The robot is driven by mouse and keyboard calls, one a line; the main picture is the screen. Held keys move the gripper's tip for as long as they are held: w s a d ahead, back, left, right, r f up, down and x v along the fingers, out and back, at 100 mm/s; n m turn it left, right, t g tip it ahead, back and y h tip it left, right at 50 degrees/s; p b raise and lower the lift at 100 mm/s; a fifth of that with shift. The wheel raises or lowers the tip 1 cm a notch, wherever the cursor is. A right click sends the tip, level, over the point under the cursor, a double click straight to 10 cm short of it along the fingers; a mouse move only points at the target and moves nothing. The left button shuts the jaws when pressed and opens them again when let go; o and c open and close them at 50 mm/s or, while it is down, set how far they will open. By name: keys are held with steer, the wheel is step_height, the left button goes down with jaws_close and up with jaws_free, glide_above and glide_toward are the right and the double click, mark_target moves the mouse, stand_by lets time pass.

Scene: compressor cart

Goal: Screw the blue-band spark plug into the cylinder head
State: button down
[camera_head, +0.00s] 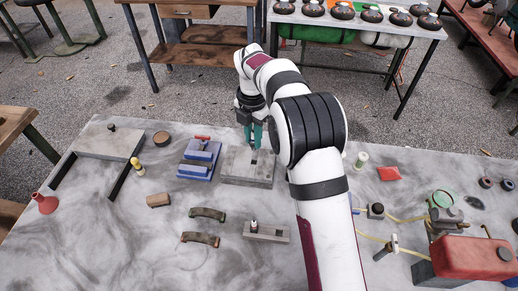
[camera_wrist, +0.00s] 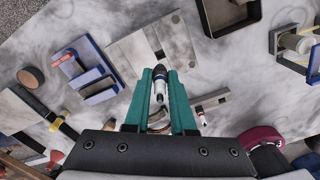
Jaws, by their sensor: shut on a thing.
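My gripper (camera_head: 254,142) points down over the grey cylinder head block (camera_head: 240,170). In the wrist view its two teal fingers (camera_wrist: 160,84) are shut on a white spark plug with a blue band (camera_wrist: 161,84). The plug's dark end points at the dark hole in the cylinder head (camera_wrist: 178,40). I cannot tell whether its tip is in the hole or just above it. In the head view the plug is too small to make out clearly. A second plug (camera_head: 254,226) stands in a narrow grey holder (camera_head: 275,234) nearer the front.
A blue vise-like fixture (camera_head: 197,160) stands close to the cylinder head's left. Two curved brown pieces (camera_head: 208,214) lie in front. A red tank (camera_head: 474,258) and hoses fill the right. A raised grey plate (camera_head: 108,142) stands at left.

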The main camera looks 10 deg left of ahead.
mark_target(254, 150)
steer(key=shift+f, duration=2.35)
steer(key=shift+f, duration=1.05)
stand_by(0.8)
steer(key=c, duration=0.7)
jaws_free()
jaws_close()
steer(key=m, duration=0.4)
steer(key=shift+m, duration=0.3)
